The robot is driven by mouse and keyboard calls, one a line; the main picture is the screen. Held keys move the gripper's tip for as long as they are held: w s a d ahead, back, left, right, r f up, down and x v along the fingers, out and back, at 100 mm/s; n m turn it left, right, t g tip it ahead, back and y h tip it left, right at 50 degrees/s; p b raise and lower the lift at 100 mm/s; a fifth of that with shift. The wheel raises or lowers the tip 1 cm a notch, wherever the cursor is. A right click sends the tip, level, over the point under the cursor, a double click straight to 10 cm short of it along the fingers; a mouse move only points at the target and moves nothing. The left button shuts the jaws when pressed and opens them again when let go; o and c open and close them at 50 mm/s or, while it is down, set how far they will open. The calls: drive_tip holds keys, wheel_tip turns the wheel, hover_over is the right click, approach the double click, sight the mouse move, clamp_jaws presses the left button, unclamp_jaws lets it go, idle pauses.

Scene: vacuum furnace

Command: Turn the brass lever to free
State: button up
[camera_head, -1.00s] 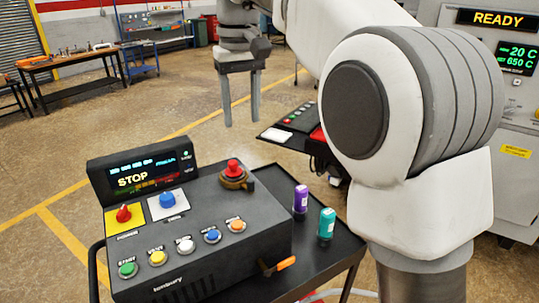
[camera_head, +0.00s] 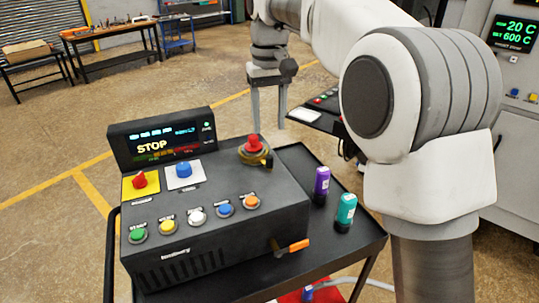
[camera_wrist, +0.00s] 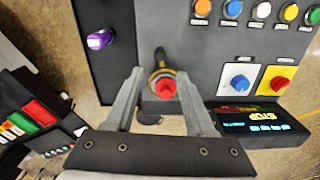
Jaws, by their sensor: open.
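The brass lever (camera_head: 266,160) is a short arm with a dark tip on a brass collar around a red mushroom button (camera_head: 253,143). It sits at the back right of the dark console's top. In the wrist view the lever (camera_wrist: 160,58) points away from the gripper, with the red button (camera_wrist: 165,88) at its base. My gripper (camera_head: 268,115) is open and empty, pointing down, and looks above and behind the button in the head view. In the wrist view my gripper's fingers (camera_wrist: 161,85) appear on either side of the collar; contact cannot be told.
The console (camera_head: 180,229) carries a red knob (camera_head: 140,181), a blue knob (camera_head: 184,171), several push buttons and a screen reading STOP (camera_head: 153,147). An orange-handled lever (camera_head: 292,246) juts from its front right. Purple (camera_head: 321,183) and teal (camera_head: 345,212) bottles stand on the cart's right side.

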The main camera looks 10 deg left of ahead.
sight(270, 157)
wheel_tip(270, 157, down, 8)
drive_tip(key=shift+f+b, duration=0.25)
drive_tip(key=shift+b, duration=0.05)
clamp_jaws()
idle(1.4)
